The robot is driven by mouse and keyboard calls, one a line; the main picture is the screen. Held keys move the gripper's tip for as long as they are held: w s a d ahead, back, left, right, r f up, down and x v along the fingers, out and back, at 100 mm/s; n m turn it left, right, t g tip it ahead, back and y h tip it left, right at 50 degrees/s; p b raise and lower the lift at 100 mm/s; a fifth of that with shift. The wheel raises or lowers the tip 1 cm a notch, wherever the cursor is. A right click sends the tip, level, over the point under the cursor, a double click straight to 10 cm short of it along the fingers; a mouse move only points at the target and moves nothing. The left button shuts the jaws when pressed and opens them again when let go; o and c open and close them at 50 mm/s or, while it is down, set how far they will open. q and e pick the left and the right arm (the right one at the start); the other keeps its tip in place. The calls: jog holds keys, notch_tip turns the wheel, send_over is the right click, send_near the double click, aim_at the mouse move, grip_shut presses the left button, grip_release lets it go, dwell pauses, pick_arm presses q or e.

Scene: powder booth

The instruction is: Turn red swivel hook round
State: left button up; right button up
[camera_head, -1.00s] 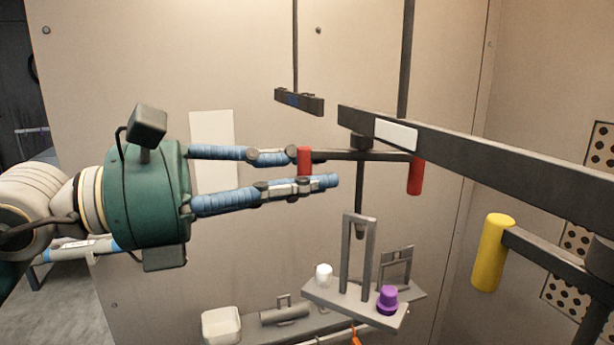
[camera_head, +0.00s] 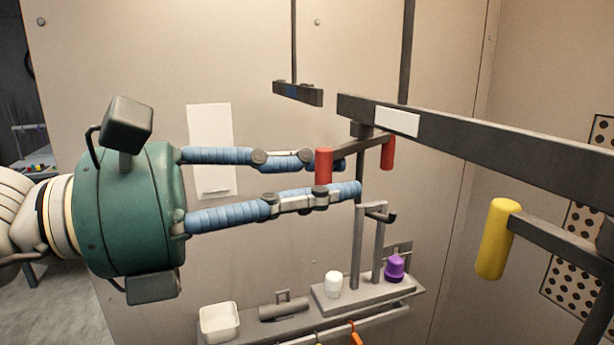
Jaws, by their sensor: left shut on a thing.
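The red swivel hook has a dark crossbar (camera_head: 357,147) under the overhead beam, with a red grip at each end. The near-left red grip (camera_head: 323,168) lies between the fingers of my left gripper (camera_head: 335,178), which is shut on it. The other red grip (camera_head: 388,153) is free, farther back on the right. A dark stem drops from the crossbar, and its hook tip (camera_head: 380,214) shows at the top of a grey two-post frame. The frame stands up from a grey plate (camera_head: 345,304) carrying a white cap (camera_head: 333,284) and a purple cap (camera_head: 395,268). My right gripper is out of view.
The dark beam (camera_head: 480,150) with a white label crosses at upper right. A yellow handle (camera_head: 496,238) sits on a lower bar at right. A ledge at the back wall holds a white tub (camera_head: 219,322) and a grey cylinder (camera_head: 284,306).

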pick_arm(q)
jog(key=shift+s+d+r, duration=0.25)
jog(key=shift+s+d, duration=0.8)
jog(key=shift+d, duration=0.65)
jog(key=shift+o, duration=0.2)
jog(key=shift+d+b, duration=0.45)
jog(key=shift+d, duration=0.35)
jog(key=shift+w+d+r, duration=0.15)
jog(key=shift+d, duration=0.1)
jog(key=o, duration=0.5)
jog(key=shift+d, duration=0.1)
